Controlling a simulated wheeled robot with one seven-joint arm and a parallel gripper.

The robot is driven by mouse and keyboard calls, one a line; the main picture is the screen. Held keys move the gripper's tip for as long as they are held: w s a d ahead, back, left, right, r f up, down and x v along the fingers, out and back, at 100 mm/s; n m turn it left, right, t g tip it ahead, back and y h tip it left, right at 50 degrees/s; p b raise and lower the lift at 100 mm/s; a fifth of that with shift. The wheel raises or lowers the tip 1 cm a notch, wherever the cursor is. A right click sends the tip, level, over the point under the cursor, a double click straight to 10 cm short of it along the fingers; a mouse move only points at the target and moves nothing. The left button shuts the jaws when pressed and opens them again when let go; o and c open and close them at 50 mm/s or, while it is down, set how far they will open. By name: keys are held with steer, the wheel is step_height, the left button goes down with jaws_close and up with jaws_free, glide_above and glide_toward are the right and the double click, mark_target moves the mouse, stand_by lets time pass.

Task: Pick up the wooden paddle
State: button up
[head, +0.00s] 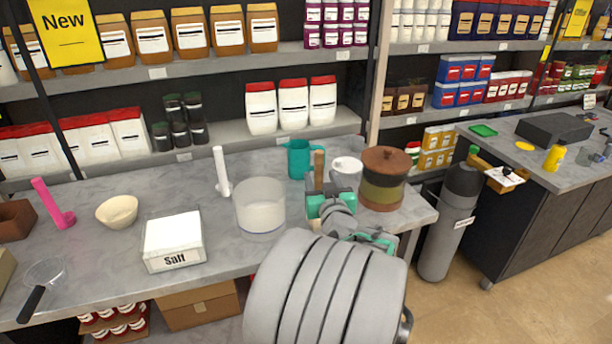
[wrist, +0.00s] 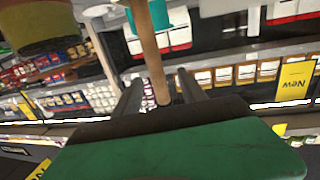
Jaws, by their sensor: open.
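The wooden paddle (head: 319,168) shows in the head view as a narrow brown upright piece just beyond my gripper (head: 322,203), near the right end of the grey counter. Its lower part is hidden behind the gripper. In the wrist view, which looks upside down, the paddle (wrist: 146,48) is a long light-brown stick reaching down between the two grey fingers of my gripper (wrist: 159,92). The fingers are apart, one on each side of the stick, with gaps visible. The paddle's other end is out of the wrist view.
A teal jug (head: 299,160), a white container (head: 346,170) and a brown lidded crock (head: 384,180) stand close around the paddle. A clear tub (head: 259,206) is to the left. A salt box (head: 173,241) stands farther left. Stocked shelves (head: 220,135) rise behind.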

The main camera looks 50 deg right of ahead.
mark_target(317, 159)
steer(key=shift+w+d+r+h+p, duration=0.35)
steer(key=shift+w+d+r, duration=0.3)
steer(key=shift+w, duration=0.2)
steer(key=p+x, duration=0.1)
steer(key=x, duration=0.2)
steer(key=p+x, duration=0.1)
steer(key=x, duration=0.2)
steer(key=shift+s+d+p, duration=0.2)
steer(key=shift+d+p, duration=0.1)
steer(key=shift+p, duration=0.1)
steer(key=shift+a, duration=0.1)
steer(key=shift+c, duration=0.2)
jaws_close()
